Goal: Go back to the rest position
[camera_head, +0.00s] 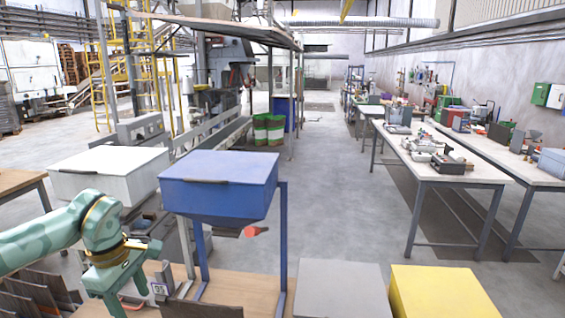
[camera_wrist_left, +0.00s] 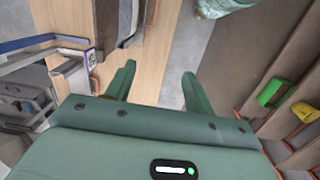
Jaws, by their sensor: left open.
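My left arm comes in from the left in the head view. In the left wrist view the left gripper (camera_wrist_left: 159,74) shows two green fingers spread apart. Only bare wood and grey floor show between them, so it is open and empty. My right gripper is in neither view.
A blue lidded bin (camera_head: 220,178) and a white lidded bin (camera_head: 105,173) stand close beyond my left arm. Grey (camera_head: 340,290) and yellow (camera_head: 440,290) boxes sit at the front. Brown dividers (camera_wrist_left: 265,65) stand right of the gripper. Open floor (camera_head: 330,190) lies beyond.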

